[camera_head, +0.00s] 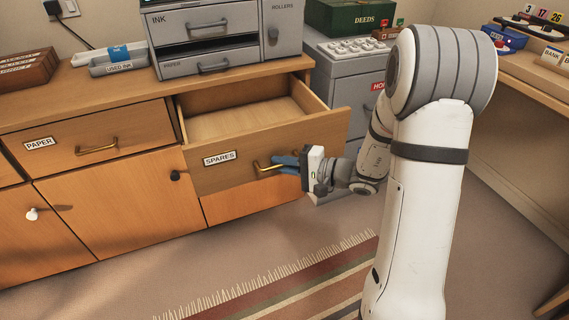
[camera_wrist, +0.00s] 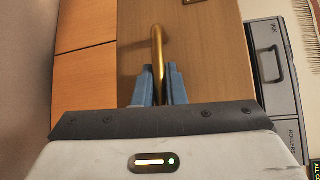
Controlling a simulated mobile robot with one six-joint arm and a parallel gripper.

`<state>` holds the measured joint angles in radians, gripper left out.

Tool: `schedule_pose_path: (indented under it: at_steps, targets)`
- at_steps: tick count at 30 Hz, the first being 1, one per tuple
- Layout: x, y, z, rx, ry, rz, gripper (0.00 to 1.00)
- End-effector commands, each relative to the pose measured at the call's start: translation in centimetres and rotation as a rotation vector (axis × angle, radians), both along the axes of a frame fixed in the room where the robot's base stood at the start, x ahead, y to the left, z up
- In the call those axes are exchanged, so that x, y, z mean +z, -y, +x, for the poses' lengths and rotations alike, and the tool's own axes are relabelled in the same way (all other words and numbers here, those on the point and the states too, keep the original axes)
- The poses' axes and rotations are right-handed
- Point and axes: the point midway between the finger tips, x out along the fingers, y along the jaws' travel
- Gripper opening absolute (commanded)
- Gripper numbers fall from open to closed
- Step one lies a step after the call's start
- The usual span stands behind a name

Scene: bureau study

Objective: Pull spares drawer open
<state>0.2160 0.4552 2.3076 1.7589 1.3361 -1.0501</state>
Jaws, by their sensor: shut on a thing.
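The spares drawer (camera_head: 232,174) is pulled part way out of the wooden bureau, and its inside looks empty. Its front carries a white SPARES label and a brass handle (camera_head: 263,167). My gripper (camera_head: 285,163) is at the right part of this handle, with its blue fingers shut on it. In the wrist view, the brass handle (camera_wrist: 158,60) runs between the two blue fingertips (camera_wrist: 158,85), close in front of the drawer front (camera_wrist: 205,55). The part of the handle between the fingers is partly hidden.
The closed PAPER drawer (camera_head: 95,137) is to the left, above cupboard doors with small knobs. A grey INK and PAPER unit (camera_head: 208,35) stands on the bureau top. A grey cabinet (camera_head: 345,75) stands to the right. A striped rug (camera_head: 290,290) lies on the floor in front.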

Motion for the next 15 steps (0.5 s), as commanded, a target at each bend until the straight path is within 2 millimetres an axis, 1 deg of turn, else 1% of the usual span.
schedule_pose_path:
  at_steps: [1, 12, 13, 15]
  targets:
    - [-0.06, -0.37, -0.45, 0.016, -0.003, 0.003, 0.00]
    - [-0.05, -0.02, -0.50, 0.009, -0.005, 0.004, 0.00]
    - [-0.05, 0.00, -0.50, 0.009, -0.005, 0.004, 0.12]
    - [-0.06, 0.10, -0.43, 0.005, -0.005, 0.003, 0.17]
